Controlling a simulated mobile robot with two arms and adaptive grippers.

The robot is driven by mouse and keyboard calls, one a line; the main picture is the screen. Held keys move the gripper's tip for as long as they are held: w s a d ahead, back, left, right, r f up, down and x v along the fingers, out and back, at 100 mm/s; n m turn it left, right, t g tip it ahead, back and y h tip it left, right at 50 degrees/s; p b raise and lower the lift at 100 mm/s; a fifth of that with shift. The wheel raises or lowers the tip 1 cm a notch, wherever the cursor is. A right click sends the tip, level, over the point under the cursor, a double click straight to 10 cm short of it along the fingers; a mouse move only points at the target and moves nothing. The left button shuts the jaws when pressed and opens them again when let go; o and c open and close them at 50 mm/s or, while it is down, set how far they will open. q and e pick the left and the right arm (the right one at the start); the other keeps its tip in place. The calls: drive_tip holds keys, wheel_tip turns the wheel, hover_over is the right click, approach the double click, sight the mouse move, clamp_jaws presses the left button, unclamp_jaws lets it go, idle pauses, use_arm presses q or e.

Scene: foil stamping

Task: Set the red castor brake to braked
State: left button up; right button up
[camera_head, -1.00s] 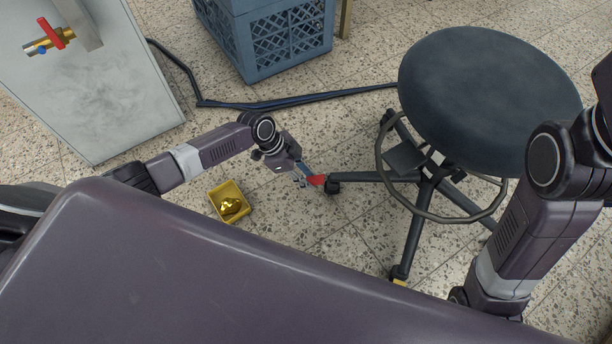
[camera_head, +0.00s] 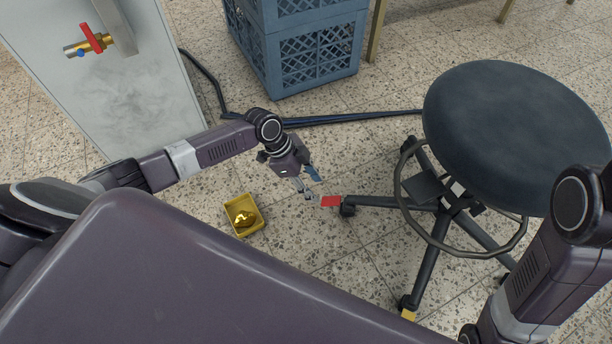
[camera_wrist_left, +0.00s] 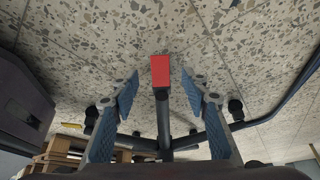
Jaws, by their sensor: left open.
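The red castor brake (camera_head: 331,201) is a small red tab on the castor at the end of the stool's (camera_head: 505,135) left leg, close to the floor. Whether it is raised or pressed down, I cannot tell. My left gripper (camera_head: 312,188) is open and empty, just left of and above the red tab in the head view. In the left wrist view, the red brake (camera_wrist_left: 160,70) shows between and slightly beyond the two spread blue-grey fingertips (camera_wrist_left: 160,92), with no visible contact. My right arm is at the right edge; its gripper is out of view.
A yellow tray (camera_head: 243,232) with a gold object stands on the floor left of the gripper. Another castor has a yellow tab (camera_head: 408,314). Blue crates (camera_head: 315,62), a dark cable (camera_head: 350,118) and a grey cabinet (camera_head: 135,90) are behind.

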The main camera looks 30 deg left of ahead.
use_arm(q)
drive_tip(key=v, duration=0.5)
drive_tip(key=shift+r, duration=0.15)
drive_tip(key=shift+s, duration=0.1)
